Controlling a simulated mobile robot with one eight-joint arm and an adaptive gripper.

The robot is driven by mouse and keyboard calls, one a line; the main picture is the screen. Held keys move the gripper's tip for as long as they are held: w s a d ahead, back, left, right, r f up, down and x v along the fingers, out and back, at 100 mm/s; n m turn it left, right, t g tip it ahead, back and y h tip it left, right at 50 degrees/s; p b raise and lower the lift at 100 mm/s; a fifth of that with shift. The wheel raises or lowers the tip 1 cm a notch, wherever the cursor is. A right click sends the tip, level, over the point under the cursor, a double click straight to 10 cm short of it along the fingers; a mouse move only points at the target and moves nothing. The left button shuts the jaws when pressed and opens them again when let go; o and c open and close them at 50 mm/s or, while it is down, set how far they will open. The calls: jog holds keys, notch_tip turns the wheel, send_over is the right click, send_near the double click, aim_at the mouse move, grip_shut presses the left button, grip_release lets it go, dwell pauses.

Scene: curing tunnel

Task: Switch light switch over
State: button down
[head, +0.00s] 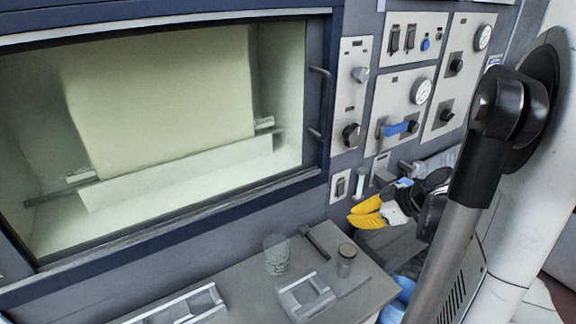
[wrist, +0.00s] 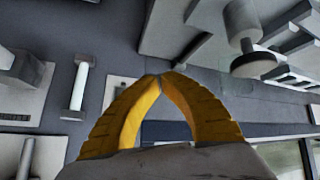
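The light switch (head: 340,186) is a dark rocker on a small pale plate, low on the grey wall to the right of the big window. My gripper (head: 352,212) has yellow fingers and is just below and right of the switch in the head view; I cannot tell whether it touches anything. In the wrist view, the fingertips of my gripper (wrist: 160,77) meet, with nothing seen between them.
Above are panels with gauges (head: 421,90), black rocker switches (head: 402,38) and a blue-handled valve (head: 402,128). A short pale rod fitting (head: 360,183) sits right of the switch. Below, a bench (head: 245,295) holds a glass (head: 277,254), a lidded jar (head: 346,259) and metal frames (head: 306,296).

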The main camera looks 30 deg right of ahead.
aim_at(341, 189)
jog(key=shift+n+t, duration=0.4)
jog(key=d, duration=0.1)
jog(key=s+d, duration=0.1)
jog(key=d+f, duration=0.1)
jog(key=shift+s+d, duration=0.3)
jog(key=shift+d, duration=0.05)
jog(key=shift+w, duration=0.15)
jog(key=w+f, duration=0.1)
jog(key=w, duration=0.7)
jog(key=shift+w+a+b, duration=0.25)
jog(key=shift+a+b, duration=0.05)
jog(key=shift+b, duration=0.15)
jog(key=shift+w+f, duration=0.1)
dwell(0.5)
jog(key=shift+w, duration=0.3)
jog(key=shift+w, duration=0.35)
dwell(0.5)
jog(key=shift+s, duration=0.2)
jog(key=shift+s, duration=0.6)
